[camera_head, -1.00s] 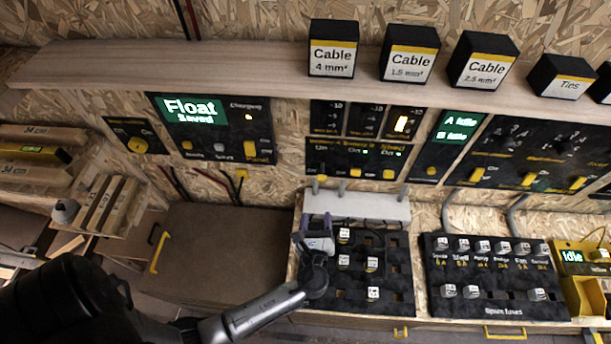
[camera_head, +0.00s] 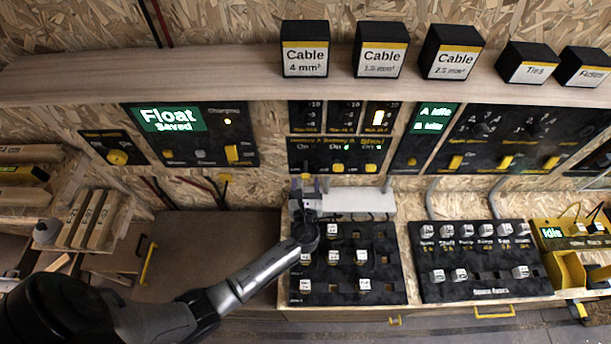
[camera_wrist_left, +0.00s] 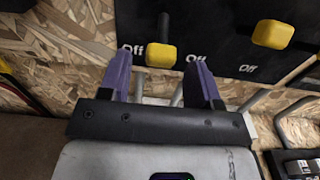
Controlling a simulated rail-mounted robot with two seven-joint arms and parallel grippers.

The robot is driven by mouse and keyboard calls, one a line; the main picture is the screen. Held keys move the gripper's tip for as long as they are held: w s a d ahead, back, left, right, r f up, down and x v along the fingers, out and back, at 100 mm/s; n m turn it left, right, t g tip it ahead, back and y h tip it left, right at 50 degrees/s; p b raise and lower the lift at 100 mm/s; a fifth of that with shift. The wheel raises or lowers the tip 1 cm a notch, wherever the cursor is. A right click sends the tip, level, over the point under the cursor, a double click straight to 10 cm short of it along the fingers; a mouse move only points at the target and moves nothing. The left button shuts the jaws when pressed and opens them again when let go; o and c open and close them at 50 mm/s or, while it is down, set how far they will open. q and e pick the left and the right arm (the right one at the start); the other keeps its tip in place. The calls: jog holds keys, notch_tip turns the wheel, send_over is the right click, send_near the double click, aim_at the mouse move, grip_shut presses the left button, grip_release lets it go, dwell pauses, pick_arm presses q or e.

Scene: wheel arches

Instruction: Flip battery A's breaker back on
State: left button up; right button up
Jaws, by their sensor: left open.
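The black breaker panel (camera_head: 335,150) hangs under the shelf. In the left wrist view, a yellow breaker lever (camera_wrist_left: 161,54) points down beside an "Off" label. A second yellow lever (camera_wrist_left: 272,34) is to its right, also by an "Off" label. My left gripper (camera_wrist_left: 165,75) is open, its purple fingers to either side below the first lever, holding nothing. In the head view my left gripper (camera_head: 307,184) is just under the panel's left end and hides that lever's surroundings. The other two levers (camera_head: 338,167) (camera_head: 370,167) show there with green lights above. My right gripper is not in view.
A black tray (camera_head: 385,285) with several white-topped pieces lies below the gripper. A spare fuse board (camera_head: 470,292) is to its right. Grey conduits and a pale box (camera_head: 360,203) sit under the panel. The Float display panel (camera_head: 190,150) is left.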

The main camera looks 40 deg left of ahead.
aim_at(306, 168)
pick_arm(q)
jog(key=shift+x, duration=1.5)
jog(key=c, duration=0.9)
jog(key=shift+r+p, duration=0.15)
jog(key=shift+p, duration=0.3)
jog(key=r+g+h+p, duration=0.1)
jog(key=g+h+p, duration=0.1)
jog(key=p, duration=0.7)
jog(key=r+g+h+p, duration=0.2)
jog(key=p, duration=0.7)
jog(key=shift+s+d+r+g, duration=0.2)
jog(key=shift+s+g, duration=0.05)
jog(key=shift+g, duration=0.05)
jog(key=shift+w+r+g+h+p, duration=0.15)
jog(key=shift+g+h+p, duration=0.5)
jog(key=shift+p, duration=0.4)
jog(key=shift+a+r+g+h, duration=0.1)
jog(key=shift+r+g+h, duration=0.1)
jog(key=shift+g+h, duration=0.35)
jog(key=shift+g, duration=0.3)
jog(key=shift+r, duration=0.1)
